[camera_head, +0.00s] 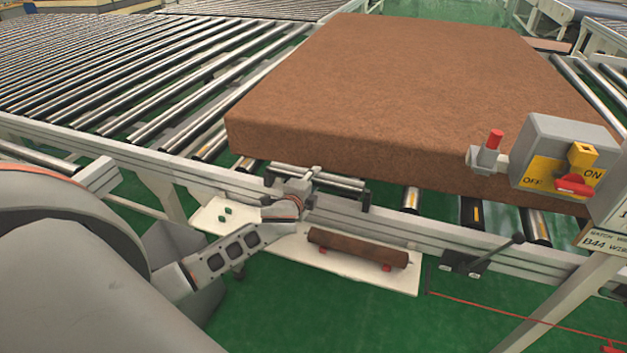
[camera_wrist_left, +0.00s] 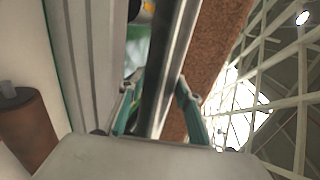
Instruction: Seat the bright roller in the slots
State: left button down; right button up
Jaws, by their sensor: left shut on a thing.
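The bright roller (camera_head: 340,181) is a shiny metal bar, roughly level at the near conveyor rail, in front of the brown mattress. My left gripper (camera_head: 312,174) is shut on it near its middle. In the left wrist view the roller (camera_wrist_left: 166,60) runs between the two fingers of the left gripper (camera_wrist_left: 155,105). Dark brackets (camera_head: 365,200) show near the roller's right end. Whether the roller's ends sit in the slots cannot be told. My right gripper is not in view.
The brown mattress (camera_head: 410,85) lies on the conveyor just behind. A rusty brown roller (camera_head: 357,246) rests on a white board (camera_head: 340,265) below the rail; it also shows in the wrist view (camera_wrist_left: 27,130). A control box (camera_head: 562,160) and a black-handled lever (camera_head: 490,255) stand right.

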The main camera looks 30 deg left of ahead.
pick_arm(q)
jog(key=shift+f+b, duration=0.8)
jog(key=shift+f, duration=0.35)
jog(key=c, duration=1.4)
grip_release()
jog(key=shift+o, duration=0.2)
jog(key=shift+f, duration=0.1)
jog(key=shift+f, duration=0.15)
jog(key=v, duration=1.2)
jog(key=shift+r, duration=0.25)
jog(key=s+d+f+n+g+h, duration=0.3)
jog(key=s+d+f+n+h, duration=0.3)
jog(key=s+d+f, duration=1.1)
jog(key=s+d+n, duration=0.3)
jog(key=s+n, duration=0.1)
jog(key=shift+f+n+g, duration=0.3)
jog(key=shift+f+n, duration=0.1)
